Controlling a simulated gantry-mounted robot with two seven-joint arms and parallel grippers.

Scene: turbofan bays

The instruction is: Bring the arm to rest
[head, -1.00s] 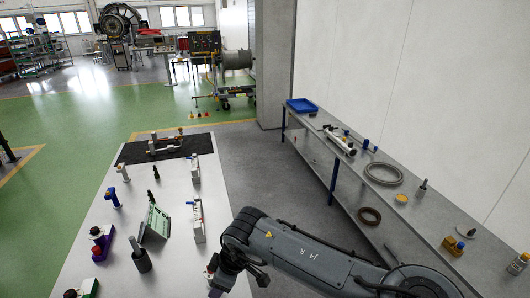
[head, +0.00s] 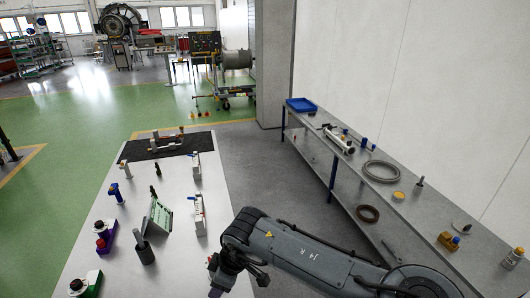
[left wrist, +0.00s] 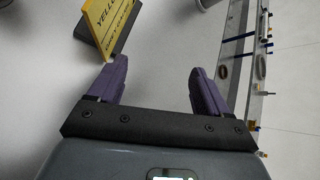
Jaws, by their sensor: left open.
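My left gripper (left wrist: 158,68) shows in the left wrist view with two purple fingers spread wide. Only a bare pale surface shows between them, and nothing is held. The left arm cannot be made out in the head view. My right arm (head: 310,254) reaches in from the lower right of the head view and bends down near the bottom middle, at the near right part of the white table (head: 182,262). Its gripper is mostly cut off by the bottom edge, with only a bit of purple showing, so its jaws cannot be judged.
A yellow sign (left wrist: 108,20) on a dark base stands close beyond the left finger. The white table carries a sign stand (head: 158,217), a blue-topped item (head: 114,192) and a black mat (head: 150,150). A long side bench (head: 412,207) runs along the right wall.

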